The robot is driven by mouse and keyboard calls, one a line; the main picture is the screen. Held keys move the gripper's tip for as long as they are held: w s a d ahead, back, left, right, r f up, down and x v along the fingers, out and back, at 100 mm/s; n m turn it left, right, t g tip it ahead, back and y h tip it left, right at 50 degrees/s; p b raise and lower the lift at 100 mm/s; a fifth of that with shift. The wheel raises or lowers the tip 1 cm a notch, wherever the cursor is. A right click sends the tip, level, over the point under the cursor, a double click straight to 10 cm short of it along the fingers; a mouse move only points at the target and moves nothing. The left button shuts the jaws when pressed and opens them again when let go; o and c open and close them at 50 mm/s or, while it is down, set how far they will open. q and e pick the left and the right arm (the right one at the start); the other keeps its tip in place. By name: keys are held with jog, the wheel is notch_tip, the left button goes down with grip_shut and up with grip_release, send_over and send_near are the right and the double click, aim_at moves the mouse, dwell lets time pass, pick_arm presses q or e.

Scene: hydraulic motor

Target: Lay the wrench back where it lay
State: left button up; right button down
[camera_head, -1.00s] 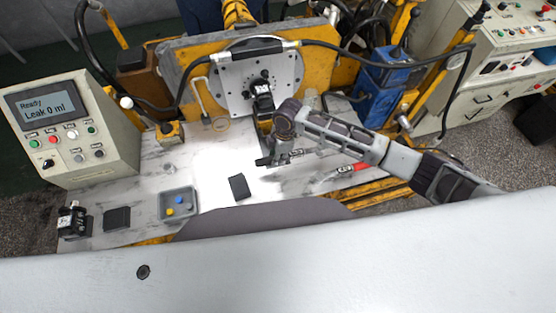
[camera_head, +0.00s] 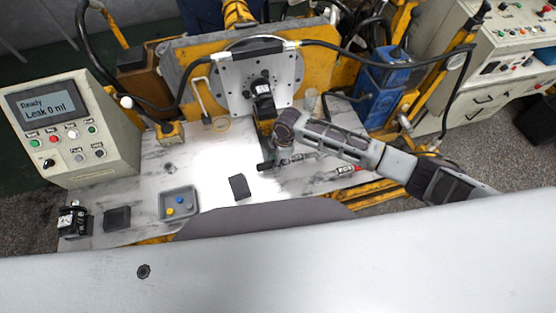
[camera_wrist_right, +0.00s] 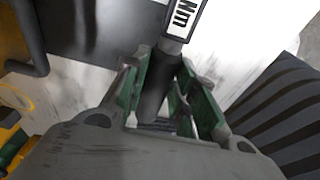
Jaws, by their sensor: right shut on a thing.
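The wrench has a dark handle and a pale label reading "Nm". In the right wrist view its handle (camera_wrist_right: 157,96) runs between my gripper's fingers (camera_wrist_right: 165,92), with the labelled shaft (camera_wrist_right: 184,17) beyond them. In the head view my right gripper (camera_head: 281,160) is shut on the wrench, low over the bright table top. A dark end of the wrench (camera_head: 264,166) shows on the left and a thin grey part (camera_head: 304,156) on the right. I cannot tell whether the wrench touches the table. My left gripper is not in view.
A black block (camera_head: 239,187) and a grey tray (camera_head: 178,215) with coloured pieces lie to the left. The motor (camera_head: 263,100) and its plate (camera_head: 235,102) stand behind.

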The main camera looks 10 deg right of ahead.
jog(key=c, duration=1.1)
grip_release()
jog(key=shift+c, duration=0.2)
notch_tip(320, 180, up, 12)
jog(key=d, duration=0.1)
jog(key=shift+d, duration=0.35)
jog(key=shift+w, duration=0.1)
